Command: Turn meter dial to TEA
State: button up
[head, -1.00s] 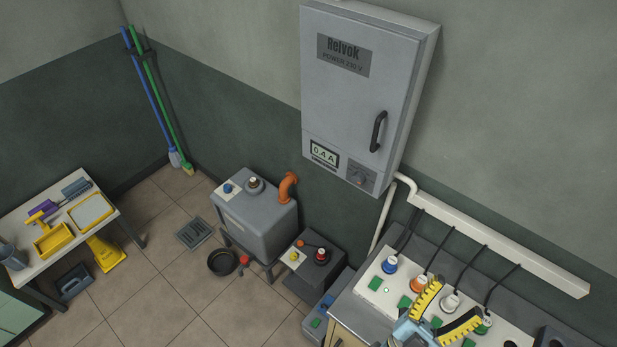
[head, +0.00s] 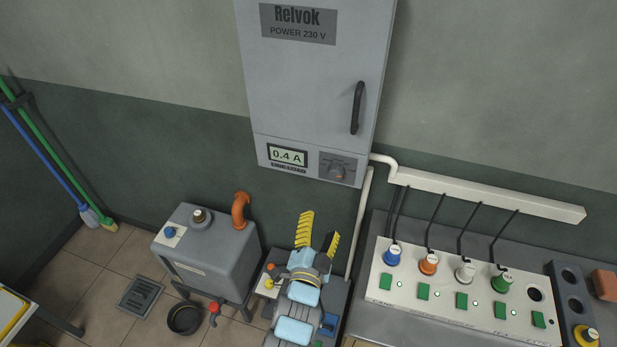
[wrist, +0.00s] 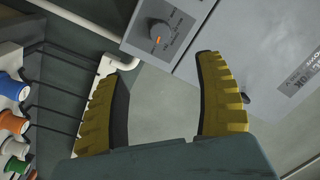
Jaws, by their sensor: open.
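The display (head: 288,155) left of the dial reads 0.4 A. My gripper (head: 319,227) is open and empty, with yellow ribbed fingers pointing up, below the dial and apart from it. Its fingers also show in the wrist view (wrist: 160,75).
A cabinet door handle (head: 357,108) sticks out above the dial. A white pipe (head: 362,215) runs down beside the cabinet. A panel with colored plugs (head: 428,262) and cables stands at right. A grey tank (head: 205,250) with an orange pipe stands at left.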

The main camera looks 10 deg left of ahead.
aim_at(335, 176)
jog(key=w+d, duration=0.1)
jog(key=w, duration=1)
jog(key=w+d, duration=0.1)
jog(key=w, duration=0.5)
jog(key=shift+d, duration=0.35)
jog(key=c, duration=1.2)
